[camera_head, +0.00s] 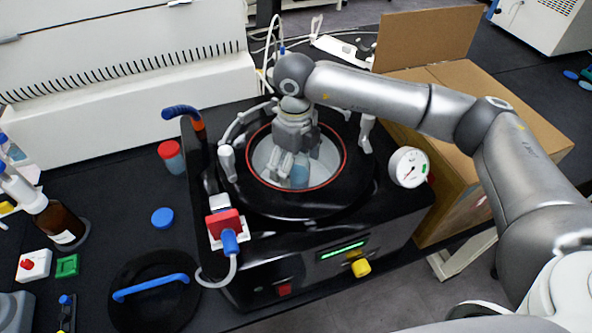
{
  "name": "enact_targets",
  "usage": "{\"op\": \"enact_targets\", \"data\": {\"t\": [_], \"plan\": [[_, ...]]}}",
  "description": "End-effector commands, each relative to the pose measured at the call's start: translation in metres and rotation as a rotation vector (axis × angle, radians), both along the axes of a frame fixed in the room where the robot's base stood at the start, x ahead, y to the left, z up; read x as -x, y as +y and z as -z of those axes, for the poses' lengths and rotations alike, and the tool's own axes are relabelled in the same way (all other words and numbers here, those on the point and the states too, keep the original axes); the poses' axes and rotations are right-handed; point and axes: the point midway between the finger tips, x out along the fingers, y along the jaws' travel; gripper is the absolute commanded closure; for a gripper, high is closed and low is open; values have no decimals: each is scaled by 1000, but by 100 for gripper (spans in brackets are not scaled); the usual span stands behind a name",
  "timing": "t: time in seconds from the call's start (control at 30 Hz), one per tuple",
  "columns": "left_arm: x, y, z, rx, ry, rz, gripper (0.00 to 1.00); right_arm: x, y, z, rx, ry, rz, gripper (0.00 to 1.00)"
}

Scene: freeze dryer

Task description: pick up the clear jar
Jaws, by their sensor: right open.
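My right gripper (291,173) reaches down from above into the round chamber of the freeze dryer (400,212). It is open. A clear, bluish jar (301,171) stands inside the chamber, right at the fingers and partly hidden by them. I cannot tell whether the fingers touch it. My left gripper is not in view.
A red rim (338,176) rings the chamber opening closely around my arm. Valves and a dial gauge (408,167) stick out around it. A black lid with a blue handle (150,288), a red-capped container (171,157) and a brown bottle (60,224) are at left. A cardboard box (470,90) stands right.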

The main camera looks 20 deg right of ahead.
Motion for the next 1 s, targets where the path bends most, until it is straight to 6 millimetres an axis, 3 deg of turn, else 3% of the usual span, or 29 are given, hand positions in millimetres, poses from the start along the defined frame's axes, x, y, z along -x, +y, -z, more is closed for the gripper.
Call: {"op": "enact_targets", "data": {"t": [0.03, 0.47, 0.77, 1.0], "plan": [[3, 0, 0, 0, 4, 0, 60, 0, 0, 0, 0, 0, 0, 20], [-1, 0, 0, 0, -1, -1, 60, 0, 0, -1, -1, -1, 0, 74], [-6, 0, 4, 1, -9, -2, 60, -1, 0, -7, -1, -4, 0, 74], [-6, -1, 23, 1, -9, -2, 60, -1, 0, -50, -1, -7, -1, 74]]}}
